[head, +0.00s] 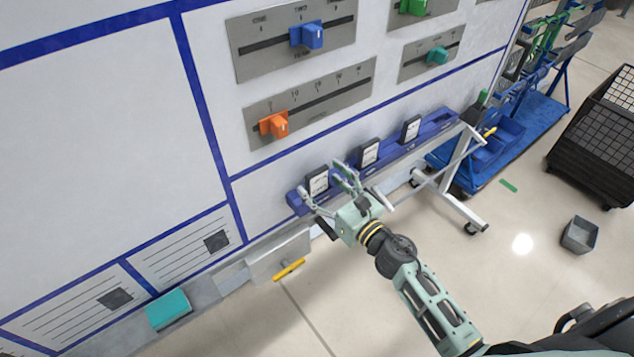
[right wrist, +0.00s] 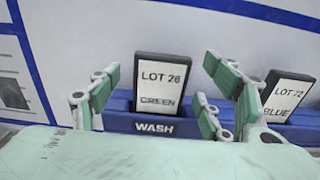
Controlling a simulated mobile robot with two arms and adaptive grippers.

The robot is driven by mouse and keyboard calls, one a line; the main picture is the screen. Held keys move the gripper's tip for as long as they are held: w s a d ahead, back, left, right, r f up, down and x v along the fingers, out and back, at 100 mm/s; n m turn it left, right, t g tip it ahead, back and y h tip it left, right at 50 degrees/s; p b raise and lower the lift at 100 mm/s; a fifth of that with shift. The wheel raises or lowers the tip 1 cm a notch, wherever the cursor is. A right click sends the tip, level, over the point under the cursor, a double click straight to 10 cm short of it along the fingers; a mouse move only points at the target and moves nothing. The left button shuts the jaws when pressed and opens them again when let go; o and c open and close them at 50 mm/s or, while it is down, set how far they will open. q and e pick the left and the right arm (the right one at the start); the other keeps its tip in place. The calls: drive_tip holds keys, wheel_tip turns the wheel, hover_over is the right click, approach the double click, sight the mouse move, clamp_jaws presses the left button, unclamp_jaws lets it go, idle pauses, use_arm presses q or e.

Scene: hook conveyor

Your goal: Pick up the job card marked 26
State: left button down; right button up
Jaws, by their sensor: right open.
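The job card marked 26 (right wrist: 162,86) stands upright in the blue rail (right wrist: 118,123), above the label WASH. It is white with a black frame and reads LOT 26 GREEN. In the head view this card (head: 318,183) is the leftmost of three on the rail. My right gripper (head: 322,179) is open at this card, with one finger to each side. In the right wrist view the right gripper's fingers (right wrist: 162,70) stand apart left and right of the card, with gaps between. My left gripper is not in view.
A card marked LOT 72 BLUE (right wrist: 287,96) stands to the right on the rail. A third card (head: 411,130) is farther along. The white board with an orange slider (head: 274,125) rises behind. A wheeled white stand (head: 455,165) and blue cart (head: 515,135) are at right.

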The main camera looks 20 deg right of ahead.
drive_tip(key=shift+w+a+r, duration=0.1)
drive_tip(key=shift+w+a, duration=0.1)
drive_tip(key=shift+w, duration=0.45)
drive_tip(key=shift+w+a+f, duration=0.15)
drive_tip(key=shift+w+f, duration=0.05)
drive_tip(key=shift+w, duration=0.35)
drive_tip(key=shift+s, duration=0.1)
drive_tip(key=shift+c, duration=0.5)
drive_tip(key=c, duration=1.1)
drive_tip(key=shift+c, duration=0.3)
drive_tip(key=shift+r, duration=0.15)
